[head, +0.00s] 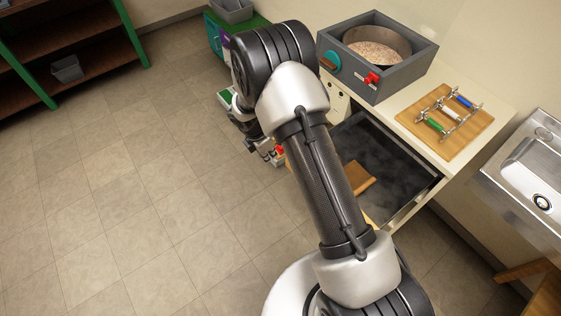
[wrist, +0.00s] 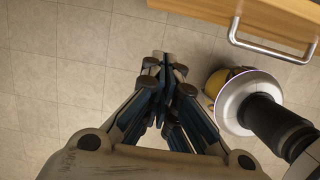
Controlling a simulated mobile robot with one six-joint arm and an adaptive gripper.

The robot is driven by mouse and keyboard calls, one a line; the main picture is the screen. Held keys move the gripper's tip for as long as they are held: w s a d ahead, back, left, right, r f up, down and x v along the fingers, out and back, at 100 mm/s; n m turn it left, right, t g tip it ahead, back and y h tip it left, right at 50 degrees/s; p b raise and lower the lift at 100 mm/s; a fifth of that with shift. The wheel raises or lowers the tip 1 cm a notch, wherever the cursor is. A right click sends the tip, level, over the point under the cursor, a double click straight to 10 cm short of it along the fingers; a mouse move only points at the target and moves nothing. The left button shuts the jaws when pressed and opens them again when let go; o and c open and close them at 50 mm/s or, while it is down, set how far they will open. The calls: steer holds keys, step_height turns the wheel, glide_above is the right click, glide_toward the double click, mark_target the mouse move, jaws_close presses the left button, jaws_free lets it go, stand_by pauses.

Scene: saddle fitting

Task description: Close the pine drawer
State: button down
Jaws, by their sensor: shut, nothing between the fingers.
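The pine drawer (head: 416,203) stands pulled out from under the counter in the head view. Its dark interior shows, with a brown block-shaped thing (head: 358,181) lying inside. My arm hides most of its front in that view. In the wrist view the pine front (wrist: 274,22) crosses the top right, with a metal bar handle (wrist: 268,49) on it. My gripper (wrist: 165,62) is shut and empty over the floor, left of the handle and apart from it. In the head view my gripper (head: 273,158) is partly visible beyond the drawer's left side.
A grey box with a round pan (head: 377,50) and a red valve stands on the counter. A wooden board (head: 455,122) with coloured-handled parts lies beside it. A sink (head: 540,180) is at right, a shelf (head: 60,45) at upper left. The tiled floor at left is clear.

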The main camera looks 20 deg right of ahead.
steer(key=w+d+f+b, duration=0.2)
steer(key=d+f+b, duration=0.2)
steer(key=f, duration=0.6)
steer(key=shift+d+f+b, duration=0.15)
steer(key=shift+d+b, duration=0.15)
steer(key=shift+d, duration=0.7)
